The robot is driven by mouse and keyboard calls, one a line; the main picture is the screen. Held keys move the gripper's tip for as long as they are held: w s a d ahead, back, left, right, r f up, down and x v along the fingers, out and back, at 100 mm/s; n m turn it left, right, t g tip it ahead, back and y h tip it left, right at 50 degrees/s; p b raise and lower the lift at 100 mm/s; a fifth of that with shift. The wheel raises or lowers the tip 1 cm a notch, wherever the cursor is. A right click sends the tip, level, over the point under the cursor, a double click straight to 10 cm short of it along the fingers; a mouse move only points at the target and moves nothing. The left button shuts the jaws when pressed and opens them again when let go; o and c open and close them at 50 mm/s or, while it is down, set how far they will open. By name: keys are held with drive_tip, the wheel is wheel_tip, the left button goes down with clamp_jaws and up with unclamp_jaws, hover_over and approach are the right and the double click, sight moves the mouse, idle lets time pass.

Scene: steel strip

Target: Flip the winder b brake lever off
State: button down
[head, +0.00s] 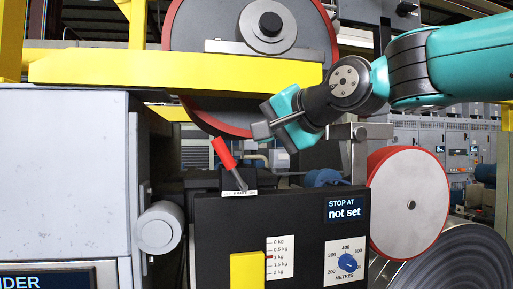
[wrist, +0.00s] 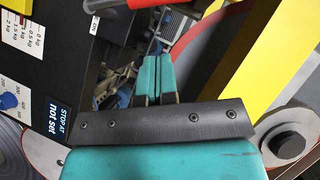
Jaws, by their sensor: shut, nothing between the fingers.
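The brake lever has a red handle (head: 223,152) on a thin metal stem. It rises from the top of the black panel box and leans to the upper left, above a small white label (head: 239,193) that is mostly too small to read. My gripper (head: 268,129) is up and to the right of the handle, apart from it. In the wrist view, the closed teal fingers (wrist: 154,62) touch each other with nothing between them. The red handle (wrist: 150,3) crosses the top edge there, beyond the fingertips and partly cut off.
The black panel (head: 217,236) carries a weight scale, a metres knob (head: 347,263) and a "STOP AT not set" display (head: 345,209). A yellow beam (head: 175,70) and red-rimmed reel (head: 185,30) are above. Another red-rimmed reel (head: 405,180) stands right, a grey cabinet (head: 65,180) left.

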drive_tip(key=b+v, duration=0.2)
drive_tip(key=v, duration=0.6)
drive_tip(key=shift+s+b, duration=0.2)
drive_tip(key=shift+b, duration=0.15)
drive_tip(key=shift+f, duration=0.3)
drive_tip(key=s+f+n+g+h+b, duration=0.1)
drive_tip(key=s+f+n+g+b, duration=0.15)
drive_tip(key=f, duration=0.95)
drive_tip(key=s+f+n+g+h+b, duration=0.1)
drive_tip(key=s+f+n+g, duration=0.25)
drive_tip(key=f, duration=0.85)
drive_tip(key=s+d+f+n+g+h+b, duration=0.1)
drive_tip(key=s+d+f+n+g, duration=0.1)
drive_tip(key=s+f, duration=0.5)
drive_tip(key=s+d+f+n+g+h, duration=0.1)
drive_tip(key=s+d+f+n+g, duration=0.1)
drive_tip(key=s+f, duration=0.5)
wheel_tip(320, 180, down, 3)
drive_tip(key=shift+r+n+g+h+b, duration=0.2)
drive_tip(key=shift+n+g+h+b, duration=0.15)
drive_tip(key=shift+n+g, duration=0.55)
